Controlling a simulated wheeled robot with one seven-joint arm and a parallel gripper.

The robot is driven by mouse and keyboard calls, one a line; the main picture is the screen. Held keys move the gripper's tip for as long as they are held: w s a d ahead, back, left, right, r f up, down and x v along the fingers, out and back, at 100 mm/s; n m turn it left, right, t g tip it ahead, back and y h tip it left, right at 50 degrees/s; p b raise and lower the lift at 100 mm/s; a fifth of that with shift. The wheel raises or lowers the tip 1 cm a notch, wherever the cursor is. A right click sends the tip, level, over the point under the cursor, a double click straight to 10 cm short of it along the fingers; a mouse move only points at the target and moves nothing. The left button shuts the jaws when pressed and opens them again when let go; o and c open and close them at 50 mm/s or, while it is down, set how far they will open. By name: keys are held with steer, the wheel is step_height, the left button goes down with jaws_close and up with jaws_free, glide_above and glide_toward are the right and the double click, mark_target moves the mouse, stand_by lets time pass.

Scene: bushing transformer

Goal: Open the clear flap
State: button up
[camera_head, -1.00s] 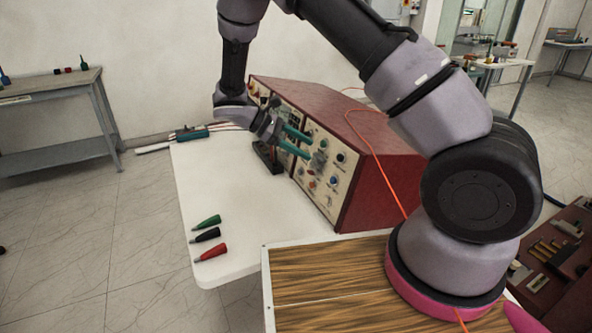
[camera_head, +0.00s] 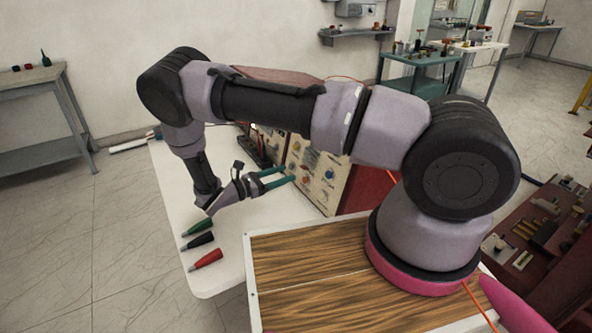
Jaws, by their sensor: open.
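My gripper (camera_head: 279,177) has two long green fingers. They are open, empty and apart, and point right toward the front panel (camera_head: 314,174) of the red box on the white table. The panel has several coloured knobs and sockets; its left part is partly hidden behind my arm. I cannot make out the clear flap at this size.
Green (camera_head: 198,227), black (camera_head: 198,241) and red (camera_head: 206,259) cone-shaped plugs lie near the left edge of the white table (camera_head: 172,185). A grey side table (camera_head: 40,115) stands at the far left. An orange cable (camera_head: 391,177) runs beside the box.

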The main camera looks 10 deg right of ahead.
mark_target(307, 160)
steer(key=shift+x, duration=2.7)
jaws_close()
